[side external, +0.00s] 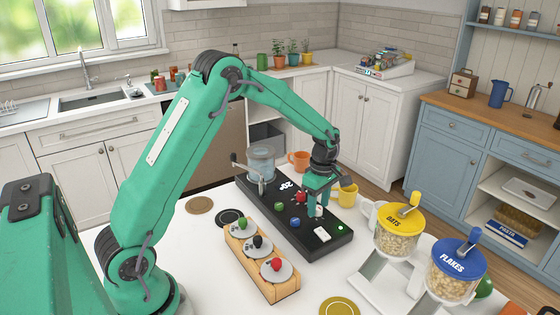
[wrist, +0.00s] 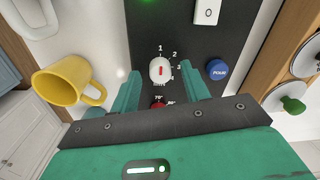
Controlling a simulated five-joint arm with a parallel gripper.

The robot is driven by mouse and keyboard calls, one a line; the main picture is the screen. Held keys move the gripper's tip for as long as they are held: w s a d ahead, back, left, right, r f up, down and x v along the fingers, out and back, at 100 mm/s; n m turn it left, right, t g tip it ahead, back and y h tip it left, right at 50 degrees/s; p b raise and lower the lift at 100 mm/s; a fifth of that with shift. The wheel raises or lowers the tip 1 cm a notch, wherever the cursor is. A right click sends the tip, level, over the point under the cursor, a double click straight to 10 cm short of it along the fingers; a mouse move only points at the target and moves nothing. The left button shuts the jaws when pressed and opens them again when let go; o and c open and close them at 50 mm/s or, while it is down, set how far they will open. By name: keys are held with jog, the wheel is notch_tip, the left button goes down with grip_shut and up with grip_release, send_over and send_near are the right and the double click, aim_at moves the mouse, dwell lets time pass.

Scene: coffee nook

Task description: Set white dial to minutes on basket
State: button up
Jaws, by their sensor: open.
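The white dial (wrist: 157,63) is on the black panel (wrist: 225,45), with the numbers 1, 2 and 3 readable around its upper right. Its red mark stands nearly upright, roughly in line with the 1; I cannot tell which end points. My gripper (wrist: 161,80) is open, one finger on each side of the dial's near edge; contact is unclear. In the side view my gripper (side external: 318,202) is over the panel and largely hides the dial. A wicker basket (side external: 518,222) is on the right shelf, with a blue label near it seeming to read PASTA; no minutes are readable.
A red knob (wrist: 158,102) is just below the dial, partly hidden by my gripper. A blue POUR button (wrist: 217,69) and white switch (wrist: 207,11) are close by. A yellow mug (wrist: 58,84) is beside the panel. OATS (side external: 400,238) and FLAKES (side external: 452,275) dispensers stand right.

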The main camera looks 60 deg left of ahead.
jog(key=shift+f, duration=0.25)
jog(key=c, duration=1)
